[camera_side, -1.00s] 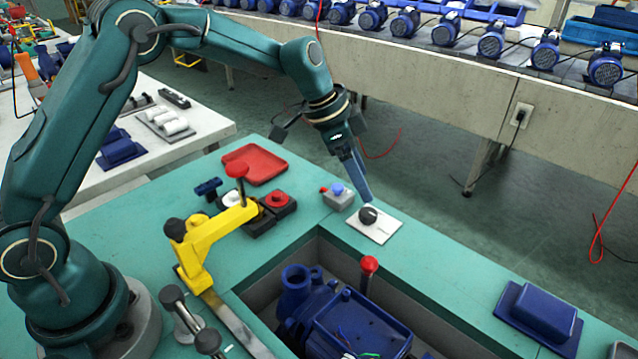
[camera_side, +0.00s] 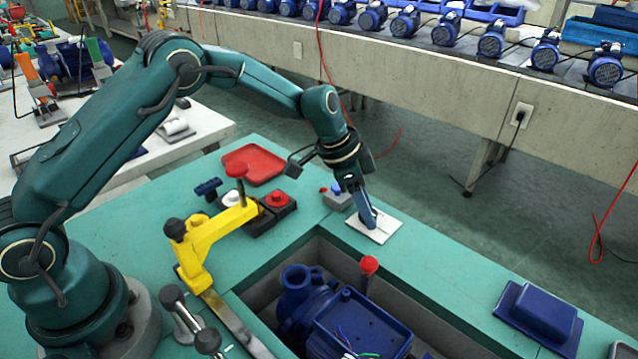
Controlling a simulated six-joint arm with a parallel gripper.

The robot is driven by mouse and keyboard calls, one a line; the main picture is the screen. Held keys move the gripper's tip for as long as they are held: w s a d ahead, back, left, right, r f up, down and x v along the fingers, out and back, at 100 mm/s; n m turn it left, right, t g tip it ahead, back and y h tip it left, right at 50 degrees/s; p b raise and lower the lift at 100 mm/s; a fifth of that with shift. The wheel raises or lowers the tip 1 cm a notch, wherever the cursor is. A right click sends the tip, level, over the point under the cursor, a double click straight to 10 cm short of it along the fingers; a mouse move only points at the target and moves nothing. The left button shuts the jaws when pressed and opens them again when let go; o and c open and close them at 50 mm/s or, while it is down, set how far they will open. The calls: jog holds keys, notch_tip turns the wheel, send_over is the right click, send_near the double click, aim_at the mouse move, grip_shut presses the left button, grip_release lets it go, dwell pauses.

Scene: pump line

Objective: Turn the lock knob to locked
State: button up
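A yellow toggle clamp (camera_side: 212,236), a red-topped post (camera_side: 368,265) and a blue pump (camera_side: 350,318) are nearer the front. A red tray (camera_side: 254,166) is behind.

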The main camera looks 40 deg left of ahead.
grip_shut()
jog(key=shift+n, duration=0.4)
jog(key=n+y, duration=0.1)
jog(key=n, duration=0.2)
jog(key=shift+s+d+n+t, duration=0.1)
jog(key=shift+n+t, duration=0.2)
jog(key=shift+t, duration=0.1)
jog(key=n+y, duration=0.1)
jog(key=n, duration=0.1)
jog(key=n+y, duration=0.1)
jog(key=n, duration=0.1)
jog(key=shift+d+t, duration=0.15)
jog(key=shift+t, duration=0.15)
jog(key=n+y, duration=0.2)
jog(key=n, duration=0.3)
jog(key=shift+d, duration=0.1)
jog(key=shift+n+g+y, duration=0.6)
jog(key=shift+n+g, duration=0.1)
jog(key=shift+n, duration=1.5)
jog(key=shift+d, duration=0.1)
jog(key=o, duration=0.6)
grip_release()
